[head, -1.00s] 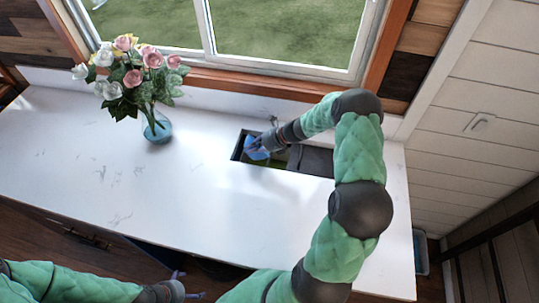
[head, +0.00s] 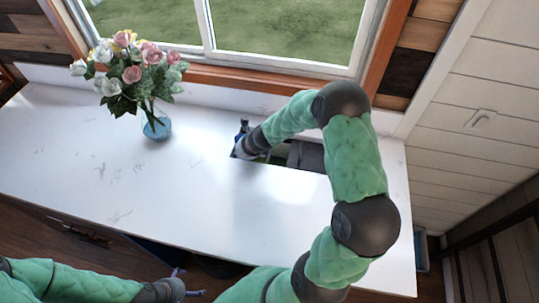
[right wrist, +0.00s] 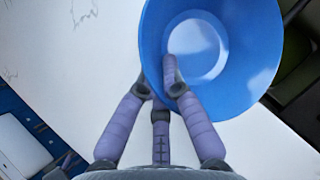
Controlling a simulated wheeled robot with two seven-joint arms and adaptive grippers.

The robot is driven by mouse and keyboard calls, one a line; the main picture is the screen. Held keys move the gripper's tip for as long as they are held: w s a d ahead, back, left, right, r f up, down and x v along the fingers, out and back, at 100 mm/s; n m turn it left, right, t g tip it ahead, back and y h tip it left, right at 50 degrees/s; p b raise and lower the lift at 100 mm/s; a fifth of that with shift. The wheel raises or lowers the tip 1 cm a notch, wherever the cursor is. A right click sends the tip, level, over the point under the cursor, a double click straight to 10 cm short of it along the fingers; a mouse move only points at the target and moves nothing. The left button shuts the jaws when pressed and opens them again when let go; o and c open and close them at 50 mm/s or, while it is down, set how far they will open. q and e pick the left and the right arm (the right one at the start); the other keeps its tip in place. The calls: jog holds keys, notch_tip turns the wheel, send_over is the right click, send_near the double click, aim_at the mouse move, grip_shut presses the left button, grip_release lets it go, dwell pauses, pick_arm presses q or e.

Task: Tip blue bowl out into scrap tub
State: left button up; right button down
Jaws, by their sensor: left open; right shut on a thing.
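The blue bowl (right wrist: 245,55) fills the upper middle of the right wrist view, with its inside facing the camera. A round pale patch shows at its bottom, and I see no loose contents. My right gripper (right wrist: 172,80) is shut on the bowl's near wall. In the head view my right gripper (head: 241,150) is over the left end of the dark recess in the counter; the bowl is not clearly made out there. My left gripper (head: 188,284) is open and empty at the front, below the counter edge. I cannot tell for certain which container is the scrap tub.
A dark recess (head: 306,157) is cut into the white counter (head: 100,170). A glass vase of roses (head: 157,127) stands left of it, before the window. A pale-rimmed bin (head: 421,252) stands on the floor past the counter's right end. The counter's left part is clear.

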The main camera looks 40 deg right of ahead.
jog(key=shift+w+a+n+h, duration=0.15)
jog(key=shift+a+n+h, duration=0.15)
jog(key=shift+a+h, duration=0.8)
jog(key=shift+w+a+f+n+h+b, duration=0.1)
jog(key=shift+a+f+n+h+b, duration=0.2)
jog(key=shift+a+f+h+b, duration=0.65)
jog(key=shift+a+f+p, duration=0.2)
jog(key=shift+a+p, duration=0.1)
jog(key=shift+a, duration=0.25)
jog(key=shift+a+f+n+h, duration=0.15)
jog(key=shift+a+n+h, duration=0.2)
jog(key=shift+h, duration=0.2)
